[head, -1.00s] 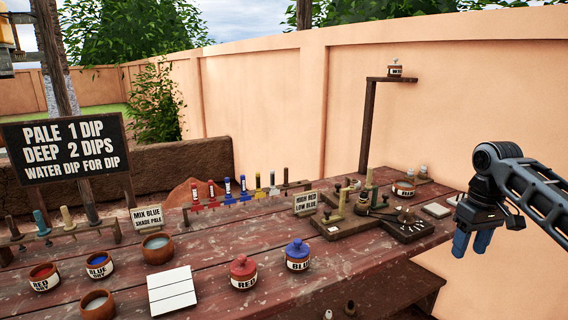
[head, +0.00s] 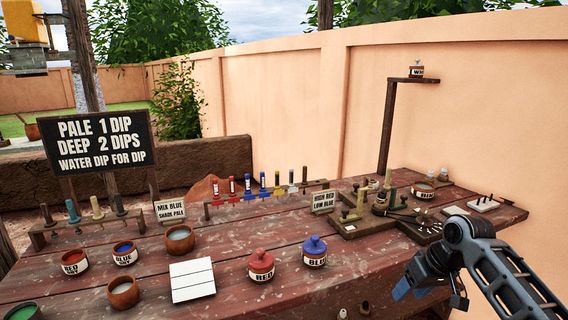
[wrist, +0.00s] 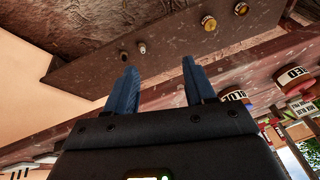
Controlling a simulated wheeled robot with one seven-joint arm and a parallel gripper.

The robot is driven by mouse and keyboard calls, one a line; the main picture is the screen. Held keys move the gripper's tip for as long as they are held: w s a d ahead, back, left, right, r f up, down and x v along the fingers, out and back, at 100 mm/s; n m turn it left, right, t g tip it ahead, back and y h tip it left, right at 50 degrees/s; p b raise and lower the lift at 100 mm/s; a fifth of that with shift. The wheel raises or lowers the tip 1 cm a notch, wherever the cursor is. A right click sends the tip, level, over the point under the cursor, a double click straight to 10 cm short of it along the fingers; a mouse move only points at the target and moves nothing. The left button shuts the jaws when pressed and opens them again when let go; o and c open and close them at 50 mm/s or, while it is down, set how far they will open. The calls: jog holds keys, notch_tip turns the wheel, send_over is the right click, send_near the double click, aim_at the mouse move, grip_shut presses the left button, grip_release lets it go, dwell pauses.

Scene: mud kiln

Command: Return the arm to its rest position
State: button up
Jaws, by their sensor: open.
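My gripper (head: 404,288) is at the lower right of the head view, beside the front right edge of the wooden table (head: 225,233). It points down and to the left. In the wrist view its two blue fingers (wrist: 158,85) stand apart with nothing between them. My arm reaches in from the lower right corner of the head view.
A red-lidded jar (head: 262,265), a blue-lidded jar (head: 314,251), a white tile (head: 192,280) and several bowls stand on the table. A dark wooden tool board (head: 365,222) is at its right. A post with a shelf (head: 387,125) rises behind. A lower shelf (wrist: 165,62) lies beneath.

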jog(key=s+a+f+m+t+y, duration=0.1)
jog(key=s+a+f+t, duration=0.2)
jog(key=a, duration=0.5)
jog(key=s+a+f+t+y, duration=0.15)
jog(key=s+a+f, duration=0.25)
jog(key=a, duration=0.5)
jog(key=s+a+f+m+t, duration=0.1)
jog(key=s+a, duration=0.1)
jog(key=s, duration=0.4)
jog(key=s+a+f+m+t, duration=0.2)
jog(key=s+a, duration=0.1)
jog(key=s, duration=0.4)
jog(key=s+d+r+m+t+h, duration=0.1)
jog(key=s+d+r+h, duration=0.15)
jog(key=s, duration=0.65)
jog(key=s+d+r+t+h, duration=0.1)
jog(key=s+d+r, duration=0.15)
jog(key=s, duration=0.75)
jog(key=s+d+r+n+t+h, duration=0.1)
jog(key=s+d+r+n+t, duration=0.1)
jog(key=s+d+r, duration=0.6)
jog(key=s+r+n, duration=0.1)
jog(key=s+r, duration=0.4)
jog(key=r, duration=0.1)
jog(key=shift+s+d+h, duration=0.15)
jog(key=shift+d+h, duration=0.05)
jog(key=shift+h, duration=0.1)
